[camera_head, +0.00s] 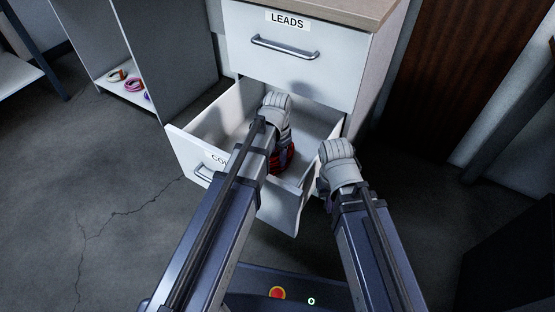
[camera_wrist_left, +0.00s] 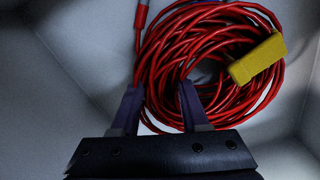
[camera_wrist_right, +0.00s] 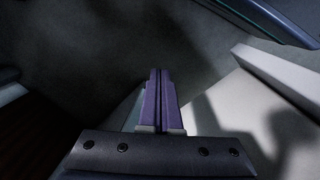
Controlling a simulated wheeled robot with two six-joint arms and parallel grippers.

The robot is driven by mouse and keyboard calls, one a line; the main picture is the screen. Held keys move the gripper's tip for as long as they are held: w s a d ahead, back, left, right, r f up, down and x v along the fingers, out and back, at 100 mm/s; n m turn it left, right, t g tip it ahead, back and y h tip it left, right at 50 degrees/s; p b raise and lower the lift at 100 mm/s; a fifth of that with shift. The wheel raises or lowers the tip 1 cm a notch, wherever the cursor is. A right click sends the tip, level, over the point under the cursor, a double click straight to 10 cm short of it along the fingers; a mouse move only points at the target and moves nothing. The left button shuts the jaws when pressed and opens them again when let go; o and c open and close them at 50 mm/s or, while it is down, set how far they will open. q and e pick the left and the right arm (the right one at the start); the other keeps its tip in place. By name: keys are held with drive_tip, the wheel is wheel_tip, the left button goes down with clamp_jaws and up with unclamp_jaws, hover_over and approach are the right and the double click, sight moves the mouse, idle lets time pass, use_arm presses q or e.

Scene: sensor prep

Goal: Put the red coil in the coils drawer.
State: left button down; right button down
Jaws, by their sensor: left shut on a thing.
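The red coil (camera_wrist_left: 215,30) is a bundle of red cable with a yellow tag (camera_wrist_left: 257,60). It shows in the left wrist view inside the pale drawer, and partly in the head view (camera_head: 283,162). My left gripper (camera_wrist_left: 160,108) reaches down into the drawer and is shut on the coil's near strands. The coils drawer (camera_head: 183,146) stands pulled open, its label partly hidden by my left arm. I cannot tell whether the coil rests on the drawer's floor. My right gripper (camera_wrist_right: 160,98) is shut and empty, outside the drawer to its right.
A closed drawer labelled LEADS (camera_head: 287,51) is above the open one. A white shelf unit (camera_head: 105,45) at the left holds several small coils (camera_head: 134,84). Grey floor (camera_head: 95,190) is clear at the left. A dark brown panel (camera_head: 460,75) stands at the right.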

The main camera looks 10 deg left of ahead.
use_arm(q)
drive_tip(key=shift+f, duration=0.2)
drive_tip(key=shift+c, duration=2)
unclamp_jaws()
drive_tip(key=shift+r, duration=0.1)
wheel_tip(320, 180, up, 12)
drive_tip(key=p, duration=1.2)
drive_tip(key=shift+r, duration=0.15)
